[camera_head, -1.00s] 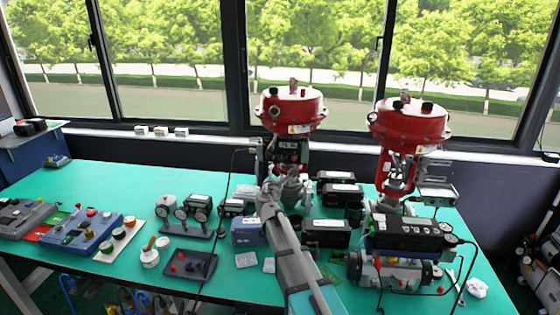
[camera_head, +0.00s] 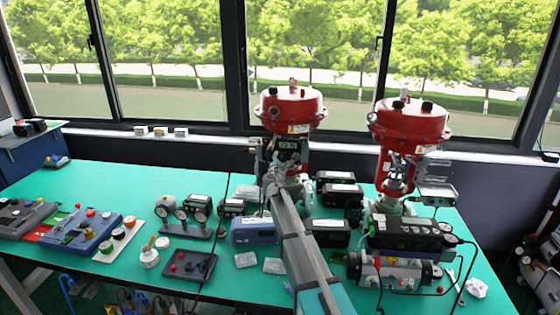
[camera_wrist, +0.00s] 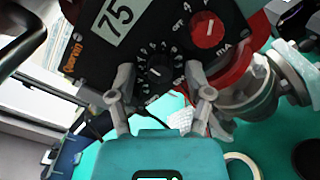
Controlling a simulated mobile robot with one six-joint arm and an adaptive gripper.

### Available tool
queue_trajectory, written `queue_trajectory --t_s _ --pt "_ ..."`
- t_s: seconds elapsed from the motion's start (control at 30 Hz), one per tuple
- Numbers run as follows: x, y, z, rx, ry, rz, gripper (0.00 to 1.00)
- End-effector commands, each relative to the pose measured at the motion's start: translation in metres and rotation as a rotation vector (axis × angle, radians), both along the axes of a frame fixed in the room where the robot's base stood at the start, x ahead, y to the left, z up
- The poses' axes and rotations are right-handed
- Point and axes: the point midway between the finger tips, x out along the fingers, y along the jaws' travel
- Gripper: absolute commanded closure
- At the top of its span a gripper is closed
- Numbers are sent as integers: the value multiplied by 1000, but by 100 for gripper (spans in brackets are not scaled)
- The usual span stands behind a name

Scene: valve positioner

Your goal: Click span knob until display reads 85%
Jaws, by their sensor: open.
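The positioner's black panel (camera_wrist: 135,30) fills the upper wrist view, tilted, with a white display (camera_wrist: 118,18) reading 75. A black knob (camera_wrist: 155,72) with a white pointer sits inside a ring of white numbers. A red knob (camera_wrist: 208,30) with a white mark lies to its right, by the letters mA. No span label is legible. My gripper (camera_wrist: 162,97) is open, its two fingertips either side of the black knob's lower part, with nothing between them; contact cannot be told. In the head view, my gripper (camera_head: 283,168) is at the left red-topped valve (camera_head: 291,108) and hides part of its positioner.
A second red-topped valve (camera_head: 410,122) stands to the right. Black boxes (camera_head: 338,194) and a blue box (camera_head: 253,230) crowd the green table (camera_head: 110,178) near my arm. Gauges (camera_head: 185,207) and a dark tray (camera_head: 189,265) lie to the left.

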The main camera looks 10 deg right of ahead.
Motion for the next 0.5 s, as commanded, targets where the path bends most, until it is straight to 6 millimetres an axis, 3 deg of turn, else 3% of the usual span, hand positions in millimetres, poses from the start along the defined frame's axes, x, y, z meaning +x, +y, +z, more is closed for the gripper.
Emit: queue_trajectory --t_s 0.2,0.5 --pt "0 0 0 0 0 0 36" --pt "0 0 0 0 0 0 92"
